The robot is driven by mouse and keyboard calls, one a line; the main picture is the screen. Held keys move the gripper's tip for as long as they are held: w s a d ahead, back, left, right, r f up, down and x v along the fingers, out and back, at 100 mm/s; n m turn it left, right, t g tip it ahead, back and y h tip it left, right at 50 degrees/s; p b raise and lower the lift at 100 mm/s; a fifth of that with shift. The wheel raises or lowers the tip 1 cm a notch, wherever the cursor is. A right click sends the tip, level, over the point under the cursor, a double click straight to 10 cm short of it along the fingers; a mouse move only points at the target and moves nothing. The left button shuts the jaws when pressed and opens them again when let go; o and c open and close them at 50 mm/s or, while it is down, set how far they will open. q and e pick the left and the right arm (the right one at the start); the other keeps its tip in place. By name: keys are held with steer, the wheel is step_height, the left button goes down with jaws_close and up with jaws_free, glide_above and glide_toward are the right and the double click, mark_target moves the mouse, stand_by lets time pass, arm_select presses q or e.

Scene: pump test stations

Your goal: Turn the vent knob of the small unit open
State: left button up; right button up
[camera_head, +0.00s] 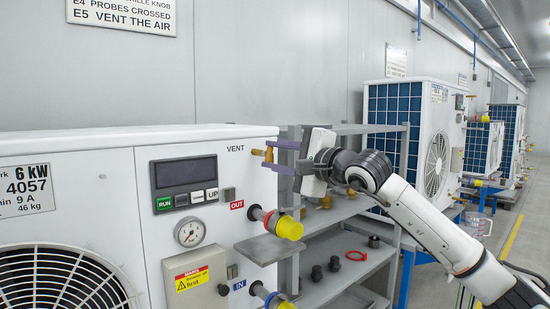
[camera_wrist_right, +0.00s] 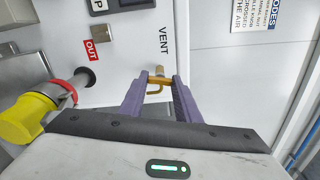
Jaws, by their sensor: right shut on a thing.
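The small unit (camera_head: 90,250) is a white cabinet with a fan grille, a 6 kW label and a display panel, at the left of the head view. In the right wrist view, the knob (camera_wrist_right: 157,80) sits between the two fingertips (camera_wrist_right: 158,87), below the word VENT. The fingers cover part of the knob. My left gripper is not in view.
Below the knob, a yellow-capped pipe (camera_head: 287,226) juts from the unit by the red OUT label, above a grey ledge (camera_head: 262,250). A grey shelf rack (camera_head: 345,215) with small dark parts and a red ring (camera_head: 356,255) stands behind. More units (camera_head: 440,150) line the right.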

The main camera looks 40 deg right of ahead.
steer(key=shift+n, duration=1.3)
steer(key=o, duration=1)
steer(key=shift+o, duration=0.2)
steer(key=shift+s, duration=0.1)
